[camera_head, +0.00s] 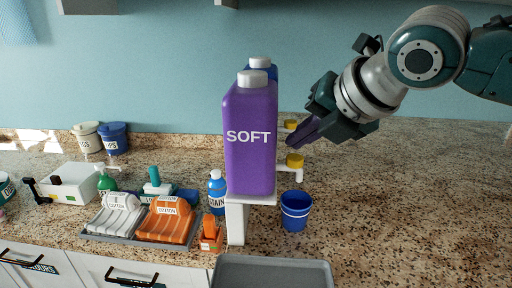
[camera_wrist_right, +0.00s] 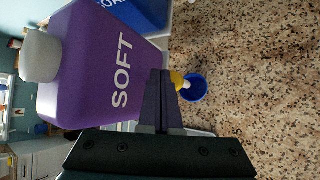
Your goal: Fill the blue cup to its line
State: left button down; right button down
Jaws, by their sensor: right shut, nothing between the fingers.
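The blue cup (camera_head: 296,211) stands upright on the counter, right of the white stand, with a pale line around its side. In the right wrist view the cup (camera_wrist_right: 197,88) shows from above. A purple jug marked SOFT (camera_head: 250,155) stands on the white stand (camera_head: 236,222). A spout with a yellow knob (camera_head: 295,160) juts out above the cup; a second yellow knob (camera_head: 290,124) is farther back. My right gripper (camera_head: 295,136) is shut and empty, right of the jug and above the spouts. My left gripper is not in view.
A blue jug (camera_wrist_right: 137,12) stands beside the purple one. A grey tray (camera_head: 272,274) is in front. The counter at right is clear.

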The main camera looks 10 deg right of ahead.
aim_at(299, 161)
jog(key=shift+f, duration=0.1)
jog(key=shift+f, duration=0.3)
jog(key=shift+f+b, duration=0.35)
jog(key=shift+f, duration=0.25)
dwell(0.8)
dwell(4.7)
jog(key=shift+r+p, duration=1)
jog(key=shift+p, duration=0.1)
notch_tip(299, 161, up, 5)
jog(key=p, duration=0.5)
jog(key=shift+r, duration=0.1)
